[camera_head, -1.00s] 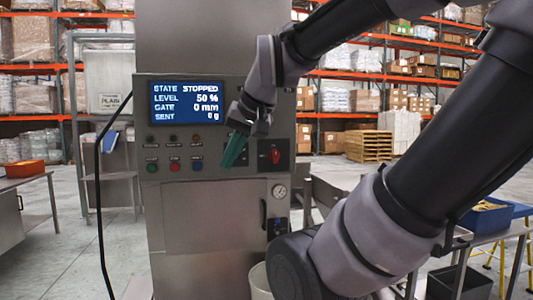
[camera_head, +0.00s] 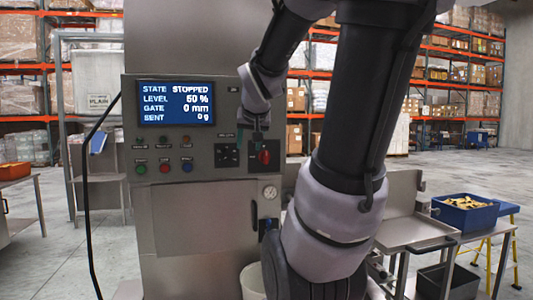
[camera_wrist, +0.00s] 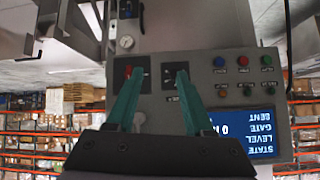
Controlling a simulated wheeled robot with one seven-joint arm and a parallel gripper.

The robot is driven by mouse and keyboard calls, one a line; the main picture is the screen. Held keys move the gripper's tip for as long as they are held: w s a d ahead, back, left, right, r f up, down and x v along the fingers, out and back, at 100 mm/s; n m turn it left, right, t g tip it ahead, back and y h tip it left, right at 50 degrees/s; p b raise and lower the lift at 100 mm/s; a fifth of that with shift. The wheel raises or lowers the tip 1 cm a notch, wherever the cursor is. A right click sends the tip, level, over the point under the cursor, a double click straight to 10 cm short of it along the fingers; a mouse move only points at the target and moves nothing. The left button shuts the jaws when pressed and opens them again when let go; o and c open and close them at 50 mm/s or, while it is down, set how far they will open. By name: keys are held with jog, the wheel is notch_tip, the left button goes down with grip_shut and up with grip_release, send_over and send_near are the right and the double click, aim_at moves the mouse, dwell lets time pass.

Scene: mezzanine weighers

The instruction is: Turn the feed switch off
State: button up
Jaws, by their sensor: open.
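A grey machine cabinet carries a control panel (camera_head: 150,160). A red rotary switch (camera_head: 265,156) sits on a black plate at the panel's right, its red handle roughly upright. It also shows in the wrist view (camera_wrist: 128,72), where the panel is upside down. Beside it is a black plate with a dark knob (camera_head: 227,155). I cannot read which is labelled feed. My gripper (camera_wrist: 160,72) is open and empty, its green fingers pointing at the panel. In the wrist view one fingertip overlaps the red switch's plate edge; contact cannot be told.
A pressure gauge (camera_head: 269,192) is under the switches. A blue bin (camera_head: 466,214) stands on a table at right. A black cable hangs at left.

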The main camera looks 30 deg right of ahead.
jog(key=w+d+t+h, duration=0.1)
jog(key=w+d+h, duration=0.1)
jog(key=w+d, duration=0.65)
jog(key=n+t+y, duration=0.1)
jog(key=n+t, duration=0.1)
send_near(267, 150)
jog(key=x, duration=0.8)
jog(key=shift+a+f, duration=0.25)
jog(key=shift+f, duration=0.05)
grip_shut()
